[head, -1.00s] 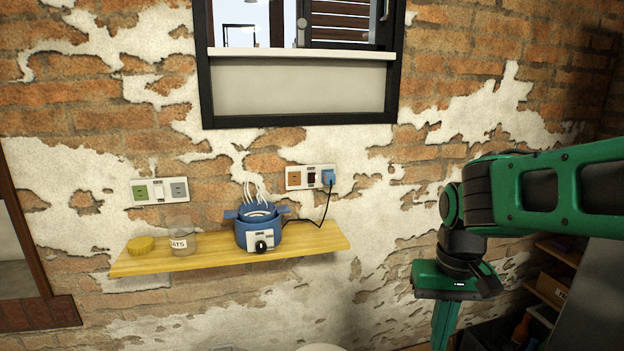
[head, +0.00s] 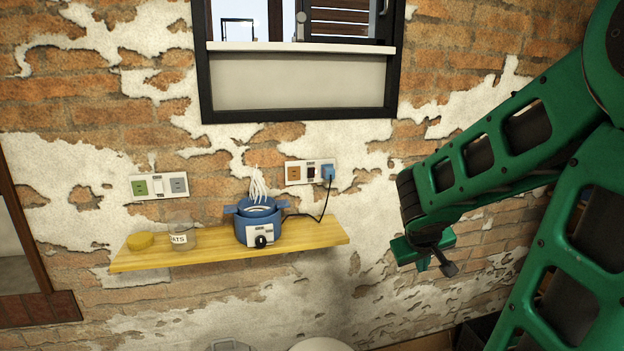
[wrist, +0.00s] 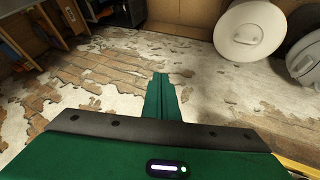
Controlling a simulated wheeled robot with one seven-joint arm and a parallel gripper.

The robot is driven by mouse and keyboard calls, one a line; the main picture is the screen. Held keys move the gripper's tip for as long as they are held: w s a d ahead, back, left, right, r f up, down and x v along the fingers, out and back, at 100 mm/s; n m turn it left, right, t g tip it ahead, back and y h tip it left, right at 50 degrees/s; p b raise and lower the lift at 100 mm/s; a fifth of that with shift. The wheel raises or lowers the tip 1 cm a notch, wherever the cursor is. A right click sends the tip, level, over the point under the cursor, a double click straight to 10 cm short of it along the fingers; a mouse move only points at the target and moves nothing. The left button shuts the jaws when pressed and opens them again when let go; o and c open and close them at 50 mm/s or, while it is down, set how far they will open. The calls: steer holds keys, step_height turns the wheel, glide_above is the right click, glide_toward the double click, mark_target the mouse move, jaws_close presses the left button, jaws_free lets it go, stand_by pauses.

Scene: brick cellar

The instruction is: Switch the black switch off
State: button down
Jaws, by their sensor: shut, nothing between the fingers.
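The black switch (head: 311,173) sits in the middle of a white wall plate below the window, between an orange socket (head: 293,174) and a blue plug (head: 328,172). Its on or off position is too small to tell. My gripper (head: 422,265) is to the right of the plate and lower, apart from it, in front of the wall.
A blue cooker (head: 258,222) with steam above it stands on a yellow shelf (head: 210,256), its black cord running to the plug. A glass jar (head: 182,234) and a yellow lid (head: 140,241) are left of it. Another wall plate (head: 158,186) has a white switch.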

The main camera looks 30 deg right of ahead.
steer(key=w+d+r+n+t+h, duration=0.1)
steer(key=w+r+n+t+h, duration=0.2)
steer(key=w, duration=0.5)
steer(key=w+d+r+n+t+h, duration=0.1)
steer(key=w+r+n+t, duration=0.3)
steer(key=w, duration=0.5)
steer(key=w+a+r+n+t+y, duration=0.3)
steer(key=w+a+n+t+y, duration=0.3)
steer(key=a+n, duration=0.6)
steer(key=w+a+t, duration=0.2)
steer(key=w, duration=0.1)
steer(key=shift+w+a, duration=0.15)
steer(key=shift+w+r, duration=0.1)
